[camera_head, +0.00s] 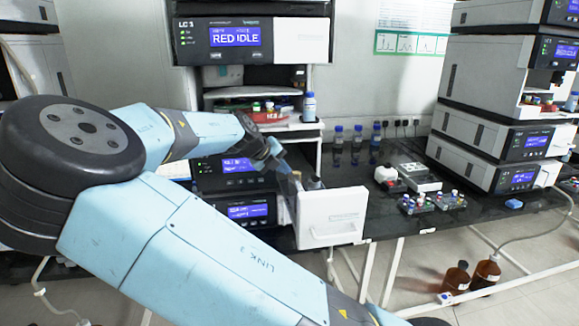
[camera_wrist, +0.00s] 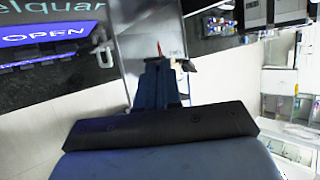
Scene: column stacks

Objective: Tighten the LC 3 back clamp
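The LC 3 stack (camera_head: 250,40) stands in the middle of the head view, its upper screen reading "RED IDLE". Low on it, a white door or drawer front (camera_head: 332,217) stands out open toward me. My gripper (camera_head: 283,168) is just behind and left of that white front, partly hidden by my arm. In the wrist view my gripper (camera_wrist: 160,70) points at a grey metal panel (camera_wrist: 140,30), with a small red-tipped part (camera_wrist: 158,48) near the fingertips. I cannot tell whether the fingers touch it or are shut. I cannot make out the back clamp.
A lit screen reading "OPEN" (camera_wrist: 45,37) is close on the left in the wrist view. Blue-capped bottles (camera_head: 357,135), vial trays (camera_head: 432,202) and a white device (camera_head: 415,177) are on the black bench (camera_head: 480,215). Another stack (camera_head: 490,110) stands right. Brown bottles (camera_head: 485,272) are on the floor.

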